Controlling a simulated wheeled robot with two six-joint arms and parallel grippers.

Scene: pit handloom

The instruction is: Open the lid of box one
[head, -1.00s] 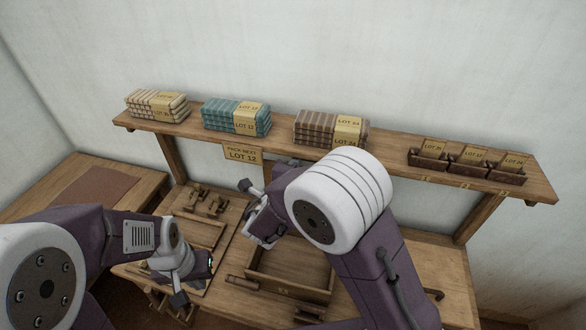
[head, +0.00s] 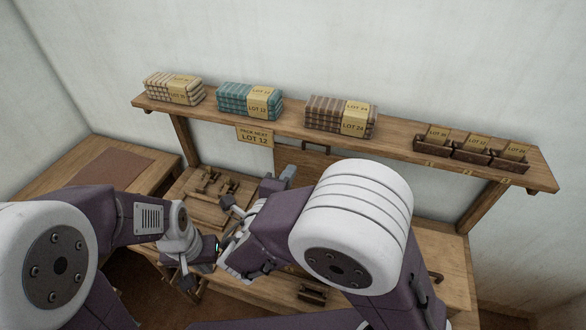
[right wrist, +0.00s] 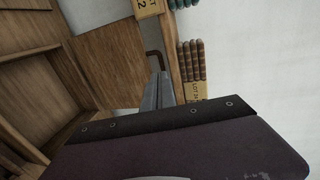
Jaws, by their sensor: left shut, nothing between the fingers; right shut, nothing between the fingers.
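A box on the bench is mostly hidden behind my right arm in the head view. Its open wooden inside (right wrist: 30,88) shows at the left of the right wrist view. A flat wooden panel, seemingly the lid (right wrist: 108,65), stands raised beside that inside, with a dark bent handle (right wrist: 154,60) at its edge. In the head view the lid (head: 298,160) shows partly below the shelf. My right gripper (head: 284,177) is shut and empty close to the lid; I cannot tell if they touch. My left gripper (head: 207,268) is shut and empty at the bench's left front.
A shelf (head: 400,148) runs across above the bench, with cloth stacks (head: 250,100) and small labelled card boxes (head: 470,150). A sign (head: 254,136) hangs from its edge. Wooden tools (head: 210,182) lie on the bench at left. A side table (head: 85,200) stands further left.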

